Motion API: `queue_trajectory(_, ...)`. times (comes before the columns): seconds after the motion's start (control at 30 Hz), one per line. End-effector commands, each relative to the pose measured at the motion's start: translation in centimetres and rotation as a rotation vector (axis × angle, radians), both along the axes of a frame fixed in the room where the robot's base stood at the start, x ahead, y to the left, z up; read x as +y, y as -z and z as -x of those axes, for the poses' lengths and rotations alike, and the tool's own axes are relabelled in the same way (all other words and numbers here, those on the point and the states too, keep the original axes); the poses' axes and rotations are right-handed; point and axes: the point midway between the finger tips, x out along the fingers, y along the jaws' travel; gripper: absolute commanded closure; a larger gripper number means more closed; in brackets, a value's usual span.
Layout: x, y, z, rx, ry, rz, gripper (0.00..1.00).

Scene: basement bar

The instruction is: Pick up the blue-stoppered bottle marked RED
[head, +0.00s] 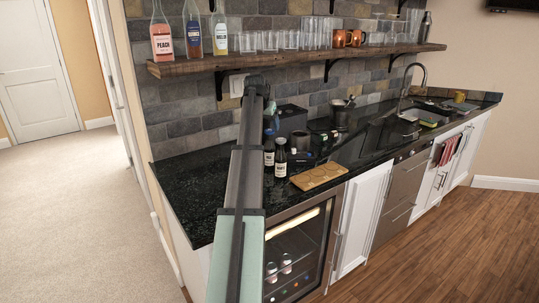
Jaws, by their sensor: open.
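Two small dark bottles with pale labels stand on the black counter just right of my arm. The left bottle (269,157) is partly behind my arm and has a bluish patch at its top. The right bottle (281,160) has a dark top and stands upright, close beside it. The label words are too small to read, so I cannot tell which is marked RED. My arm reaches over the counter, and its dark end bends down to my gripper (270,118) above the left bottle. Its fingers are hard to make out, and no object shows held in it.
A wooden board with round hollows (318,176) lies right of the bottles, near the counter's front edge. A dark box (291,118) stands behind them. The shelf (200,64) above holds bottles, glasses and copper mugs. Bare counter (195,185) lies left of my arm.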

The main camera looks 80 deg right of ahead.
Motion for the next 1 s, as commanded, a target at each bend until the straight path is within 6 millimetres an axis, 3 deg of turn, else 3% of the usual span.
queue_trajectory(0.2,-1.5,2.7,0.3,0.0,-0.001,-0.001,0.27)
queue_trajectory(0.57,-2.3,4.2,0.4,0.0,-0.001,0.0,0.27)
queue_trajectory(0.87,-3.9,7.6,0.6,0.0,-0.001,-0.001,0.27)
queue_trajectory(1.0,-4.3,8.2,0.6,0.0,-0.001,0.001,0.27)
